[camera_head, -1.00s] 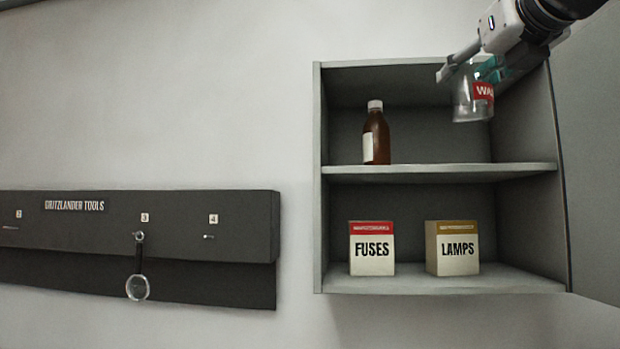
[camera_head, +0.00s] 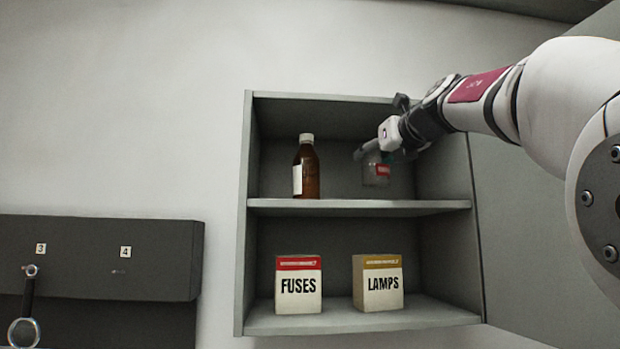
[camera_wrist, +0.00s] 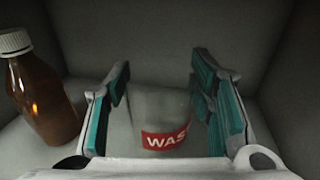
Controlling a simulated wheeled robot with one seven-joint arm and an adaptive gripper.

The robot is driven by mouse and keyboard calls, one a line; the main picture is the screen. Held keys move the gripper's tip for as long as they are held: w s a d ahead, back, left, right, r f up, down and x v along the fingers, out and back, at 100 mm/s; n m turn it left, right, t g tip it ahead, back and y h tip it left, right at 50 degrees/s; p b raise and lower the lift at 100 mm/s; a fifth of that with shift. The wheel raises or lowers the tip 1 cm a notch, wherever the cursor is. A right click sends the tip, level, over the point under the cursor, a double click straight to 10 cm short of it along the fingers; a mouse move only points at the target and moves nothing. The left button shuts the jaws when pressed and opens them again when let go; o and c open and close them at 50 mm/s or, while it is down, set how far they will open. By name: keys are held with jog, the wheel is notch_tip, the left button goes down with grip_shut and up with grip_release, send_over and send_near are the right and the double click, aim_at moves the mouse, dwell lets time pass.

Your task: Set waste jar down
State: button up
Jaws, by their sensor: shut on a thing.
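The waste jar (camera_head: 376,173) is a clear jar with a red label, inside the upper compartment of the grey cabinet, right of the brown bottle. It also shows in the wrist view (camera_wrist: 160,112), between the teal finger pads, with "WAS" readable on its label. My gripper (camera_head: 376,150) is shut on it from above and the right. The jar's bottom is close to the upper shelf (camera_head: 420,207); I cannot tell whether it touches. In the wrist view my gripper (camera_wrist: 160,100) has one finger on each side of the jar.
The brown bottle (camera_head: 306,168) with a white cap stands on the upper shelf to the left, apart from the jar. A fuses box (camera_head: 298,284) and a lamps box (camera_head: 378,282) stand on the lower shelf. The open cabinet door (camera_head: 520,230) is at the right.

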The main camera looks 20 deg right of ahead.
aim_at(384, 166)
jog(key=shift+w+d, duration=0.1)
jog(key=shift+w, duration=0.05)
jog(key=shift+f+b, duration=0.4)
jog(key=shift+f, duration=1.3)
jog(key=shift+f, duration=0.1)
jog(key=o, duration=1.4)
jog(key=shift+f, duration=0.1)
jog(key=shift+r, duration=0.2)
jog(key=s, duration=1.2)
jog(key=shift+r, duration=0.25)
